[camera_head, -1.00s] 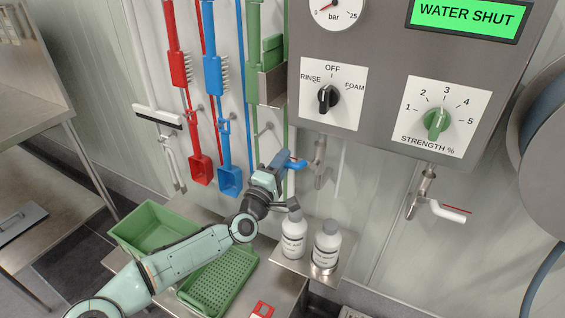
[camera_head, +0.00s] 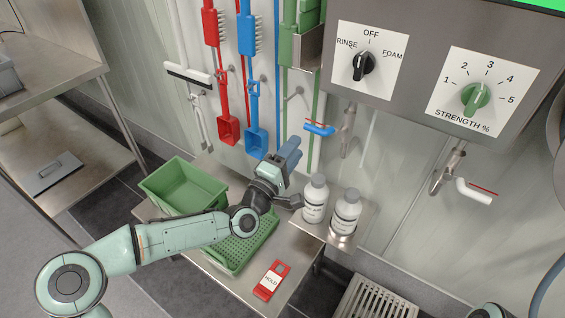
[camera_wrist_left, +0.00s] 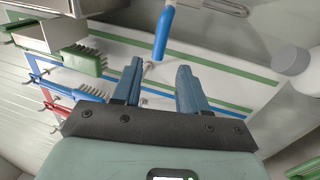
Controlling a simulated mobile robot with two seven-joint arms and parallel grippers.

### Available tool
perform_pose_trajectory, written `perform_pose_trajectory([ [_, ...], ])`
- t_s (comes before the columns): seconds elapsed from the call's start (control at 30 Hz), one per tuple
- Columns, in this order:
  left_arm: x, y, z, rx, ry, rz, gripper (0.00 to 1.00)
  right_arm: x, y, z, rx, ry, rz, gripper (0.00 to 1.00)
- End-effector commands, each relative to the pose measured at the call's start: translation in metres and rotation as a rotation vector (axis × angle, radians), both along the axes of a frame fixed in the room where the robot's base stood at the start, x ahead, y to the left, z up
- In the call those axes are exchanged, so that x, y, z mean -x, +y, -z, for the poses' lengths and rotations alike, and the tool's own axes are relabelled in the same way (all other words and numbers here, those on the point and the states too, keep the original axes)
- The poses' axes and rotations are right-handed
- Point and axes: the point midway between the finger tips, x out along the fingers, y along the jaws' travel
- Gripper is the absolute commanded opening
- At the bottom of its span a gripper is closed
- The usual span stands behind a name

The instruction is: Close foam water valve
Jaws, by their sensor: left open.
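A blue lever handle (camera_head: 320,129) sits on a steel pipe valve (camera_head: 348,130) below the control panel and points left. A second valve handle, white with a red strip (camera_head: 474,190), is on the right pipe. No label on either valve is readable. My left gripper (camera_head: 290,150) is below and left of the blue lever, apart from it, and empty. In the left wrist view its two fingers (camera_wrist_left: 155,85) are open, and the blue lever (camera_wrist_left: 164,35) lies beyond the fingertips, roughly in line with the gap. My right gripper is not in view.
The panel carries a black RINSE/OFF/FOAM knob (camera_head: 364,66), set about OFF, and a green strength knob (camera_head: 475,98). Two bottles (camera_head: 315,198) (camera_head: 346,212) stand on a shelf close to my left gripper. Brushes and scoops hang on the wall. Green trays (camera_head: 183,187) sit below.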

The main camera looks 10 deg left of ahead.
Motion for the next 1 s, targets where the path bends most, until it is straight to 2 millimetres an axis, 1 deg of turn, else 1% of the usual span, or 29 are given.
perform_pose_trajectory([
  [0.03, 0.009, 0.005, 0.001, -0.004, 0.003, -0.002, 0.43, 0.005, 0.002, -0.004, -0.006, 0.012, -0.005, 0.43],
  [0.1, 0.02, 0.009, 0.003, -0.002, 0.002, -0.001, 0.43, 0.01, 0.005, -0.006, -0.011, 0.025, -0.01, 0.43],
  [0.2, 0.032, 0.014, 0.006, -0.002, 0.002, -0.001, 0.43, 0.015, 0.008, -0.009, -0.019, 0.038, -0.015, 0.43],
  [0.3, 0.039, 0.016, 0.008, 0.001, 0.001, -0.001, 0.43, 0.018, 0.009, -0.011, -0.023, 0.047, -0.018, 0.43],
  [0.47, 0.042, 0.017, 0.009, 0.001, 0.001, 0.0, 0.43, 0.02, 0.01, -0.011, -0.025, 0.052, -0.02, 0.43],
  [1.0, 0.042, 0.017, 0.009, 0.001, 0.001, 0.0, 0.43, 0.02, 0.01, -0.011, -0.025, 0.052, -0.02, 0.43],
])
